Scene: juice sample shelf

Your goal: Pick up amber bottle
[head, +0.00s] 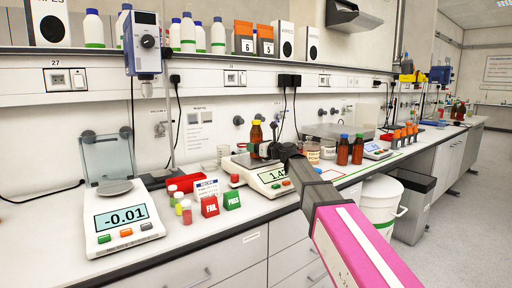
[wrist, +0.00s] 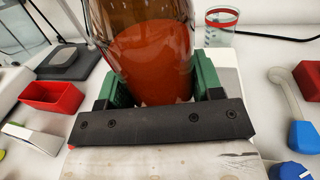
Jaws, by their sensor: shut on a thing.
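An amber bottle (head: 255,136) with a yellow cap is upright at the middle of the bench, over the pan area of the right scale (head: 273,182). My gripper (head: 266,149) reaches it from the right and is shut on it. In the wrist view the bottle (wrist: 150,55) fills the space between my gripper's green fingers (wrist: 152,85), with reddish-brown content inside. Its base is hidden, so I cannot tell whether it touches the pan.
The left scale (head: 122,222) reads -0.01. A red FAIL block (head: 209,206), a green PASS block (head: 232,200), small jars and a red tray (head: 183,184) lie between the scales. A glass beaker (wrist: 220,25) stands behind the bottle. A white bin (head: 377,205) stands right of my arm.

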